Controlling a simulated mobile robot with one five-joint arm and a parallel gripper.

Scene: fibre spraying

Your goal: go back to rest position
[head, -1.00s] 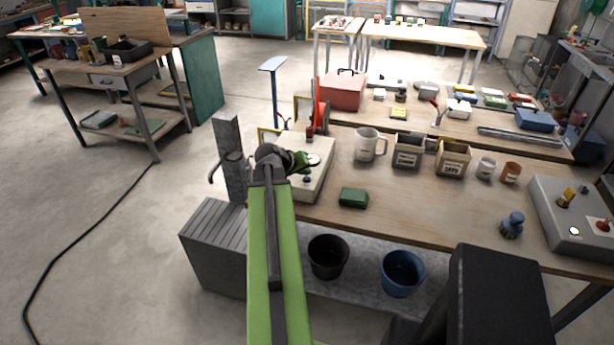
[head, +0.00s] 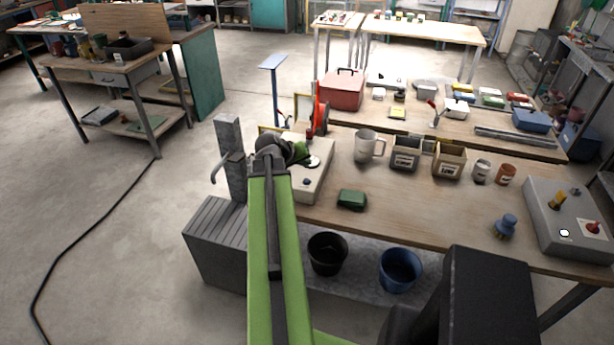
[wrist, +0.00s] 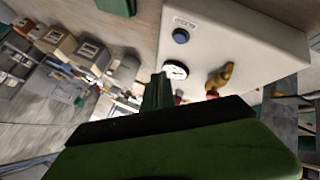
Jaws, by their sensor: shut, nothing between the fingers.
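My gripper (head: 303,155) is at the end of my green arm, over the far left part of the workbench. It is shut and empty. In the wrist view my gripper (wrist: 158,90) shows as dark green fingers in front of a pale control box (wrist: 235,35). The same pale box (head: 312,186) is under and beside the gripper in the head view. A dark blue button (wrist: 181,36), a round gauge (wrist: 175,70) and a brass handle (wrist: 219,77) are on it. The fingers hide part of the box, and I cannot tell whether they touch it.
The workbench (head: 420,210) carries a green block (head: 351,199), a pale mug (head: 368,146), small bins (head: 448,161) and a grey switch box (head: 568,217). A grey ribbed block (head: 215,235) and post stand left of my arm. Buckets (head: 400,270) sit below. Open floor lies left.

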